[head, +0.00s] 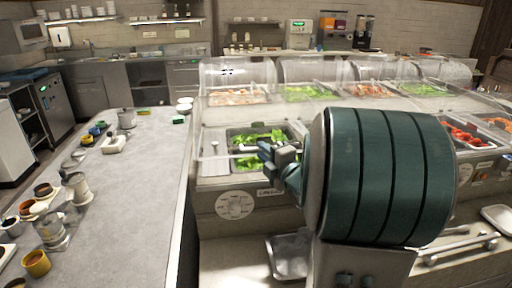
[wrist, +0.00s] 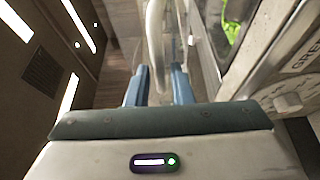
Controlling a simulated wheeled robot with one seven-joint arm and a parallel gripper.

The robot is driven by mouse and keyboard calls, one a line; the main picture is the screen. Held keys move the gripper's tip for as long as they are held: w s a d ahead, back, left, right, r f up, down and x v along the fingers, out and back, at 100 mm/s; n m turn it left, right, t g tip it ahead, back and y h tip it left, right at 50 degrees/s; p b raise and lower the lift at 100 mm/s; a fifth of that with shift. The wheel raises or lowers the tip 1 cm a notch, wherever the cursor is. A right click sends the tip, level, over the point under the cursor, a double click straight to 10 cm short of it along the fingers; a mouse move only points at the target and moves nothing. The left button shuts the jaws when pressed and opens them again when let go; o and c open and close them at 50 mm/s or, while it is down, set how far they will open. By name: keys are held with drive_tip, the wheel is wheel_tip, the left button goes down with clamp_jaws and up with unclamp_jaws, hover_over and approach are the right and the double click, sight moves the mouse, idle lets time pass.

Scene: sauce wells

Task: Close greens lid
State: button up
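The greens well (head: 233,133) holds chopped green leaves and sits at the near left of the counter in the head view. A clear panel edge (head: 218,156), apparently the greens lid, crosses its front left; how far the lid is raised is hard to tell. My gripper (head: 262,150) is at the front of this well, partly hidden by my arm. In the wrist view its two blue fingers (wrist: 158,88) stand apart, with a clear curved bar (wrist: 155,35) running between them. I cannot tell whether they touch it.
A label (head: 269,191) and a round dial (head: 235,205) are on the front panel below the well. Clear domed covers (head: 235,70) stand along the back wells. A metal tray (head: 290,257) lies below. The grey worktop (head: 140,190) at left has free room in its middle.

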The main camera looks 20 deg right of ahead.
drive_tip(key=shift+w+a, duration=0.2)
drive_tip(key=shift+w, duration=1.1)
clamp_jaws()
drive_tip(key=shift+s+a+f+b, duration=0.1)
drive_tip(key=shift+s+f+b, duration=0.1)
drive_tip(key=shift+f+b, duration=0.7)
drive_tip(key=shift+s+f+b, duration=0.15)
drive_tip(key=shift+f+b, duration=0.4)
drive_tip(key=shift+f, duration=0.6)
drive_tip(key=shift+r, duration=0.1)
unclamp_jaws()
drive_tip(key=shift+s, duration=0.15)
